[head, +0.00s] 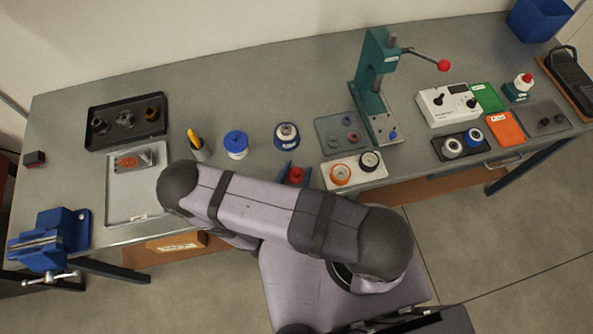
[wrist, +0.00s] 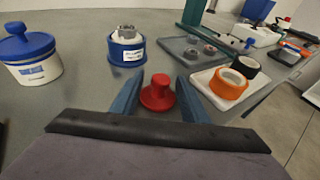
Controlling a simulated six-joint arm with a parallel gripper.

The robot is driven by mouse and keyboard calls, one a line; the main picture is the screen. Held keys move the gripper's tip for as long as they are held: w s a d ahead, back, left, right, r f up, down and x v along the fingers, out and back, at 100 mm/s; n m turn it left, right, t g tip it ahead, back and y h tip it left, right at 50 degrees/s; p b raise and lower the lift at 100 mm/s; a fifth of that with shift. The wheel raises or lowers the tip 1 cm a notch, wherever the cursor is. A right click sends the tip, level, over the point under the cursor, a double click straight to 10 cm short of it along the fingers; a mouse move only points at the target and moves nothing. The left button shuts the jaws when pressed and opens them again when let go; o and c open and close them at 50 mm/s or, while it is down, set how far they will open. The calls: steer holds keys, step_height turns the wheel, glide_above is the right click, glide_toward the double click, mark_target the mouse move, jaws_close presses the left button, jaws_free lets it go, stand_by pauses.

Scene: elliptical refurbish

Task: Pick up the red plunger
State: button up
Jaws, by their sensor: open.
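The red plunger (wrist: 158,94) stands upright on the grey bench, with a round knob on top of a wider base. It also shows in the head view (head: 296,174), partly hidden by my arm. My gripper (wrist: 161,86) is open, with one blue finger on each side of the plunger. Gaps show between the fingers and the plunger, and I cannot tell any contact. The lower edge of the plunger is close to the black bar of my gripper in the wrist view.
A white tray (head: 356,182) with orange and black rings lies right of the plunger. A blue-ringed container (head: 287,136) stands behind it, and a blue-lidded jar (head: 236,144) stands to the left. A green press (head: 373,90) rises at the back right.

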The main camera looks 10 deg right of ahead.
jaws_close()
steer(key=shift+r, duration=0.15)
stand_by(0.4)
